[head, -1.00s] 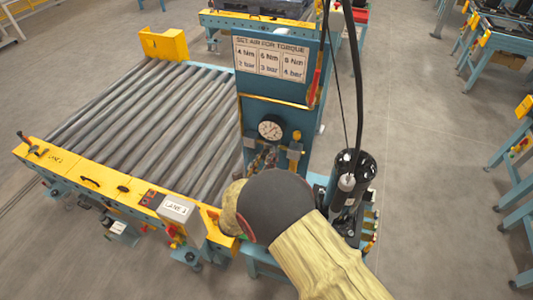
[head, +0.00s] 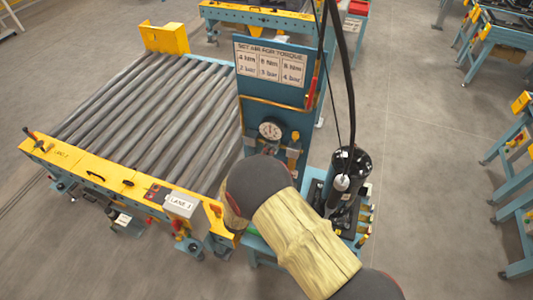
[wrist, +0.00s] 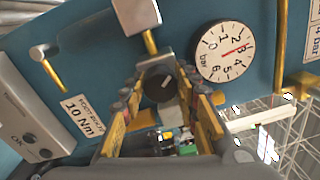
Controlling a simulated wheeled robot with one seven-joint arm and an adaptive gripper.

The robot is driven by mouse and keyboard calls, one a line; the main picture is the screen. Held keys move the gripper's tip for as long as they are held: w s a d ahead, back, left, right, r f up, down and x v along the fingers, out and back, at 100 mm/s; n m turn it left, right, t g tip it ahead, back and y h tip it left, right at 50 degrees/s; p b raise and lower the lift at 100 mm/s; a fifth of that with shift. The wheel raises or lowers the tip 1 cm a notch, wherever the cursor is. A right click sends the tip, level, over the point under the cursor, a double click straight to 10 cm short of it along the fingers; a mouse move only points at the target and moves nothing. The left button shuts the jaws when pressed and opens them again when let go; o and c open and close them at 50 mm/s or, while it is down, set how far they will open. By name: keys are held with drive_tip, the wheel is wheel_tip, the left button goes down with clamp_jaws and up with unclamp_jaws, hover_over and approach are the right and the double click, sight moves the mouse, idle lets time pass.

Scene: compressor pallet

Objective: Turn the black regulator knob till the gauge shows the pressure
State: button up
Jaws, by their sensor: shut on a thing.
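The black regulator knob (wrist: 158,84) is on the blue panel in the wrist view, with a pale mark slanting across its face. My gripper (wrist: 160,92) is shut on it, one yellow finger on each side. In the head view my arm hides the knob and the gripper. The round white pressure gauge (wrist: 224,52) sits right of the knob in the wrist view, marked 0 to 6 bar. Its red needle points at about 3. The gauge also shows in the head view (head: 270,129), too small to read.
The blue panel (head: 255,100) carries a sign (head: 271,66) pairing Nm values with bar values. A 10 Nm label (wrist: 82,116) is left of the knob. A roller conveyor (head: 150,110) stands to the left, and a black cylinder (head: 349,175) stands to the right of the panel.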

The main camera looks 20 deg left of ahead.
drive_tip(key=shift+a+n, duration=0.1)
drive_tip(key=shift+n, duration=0.5)
drive_tip(key=shift+p, duration=0.3)
drive_tip(key=o, duration=1.2)
drive_tip(key=s, duration=0.8)
drive_tip(key=s+a, duration=0.1)
drive_tip(key=s, duration=0.3)
drive_tip(key=shift+f, duration=0.25)
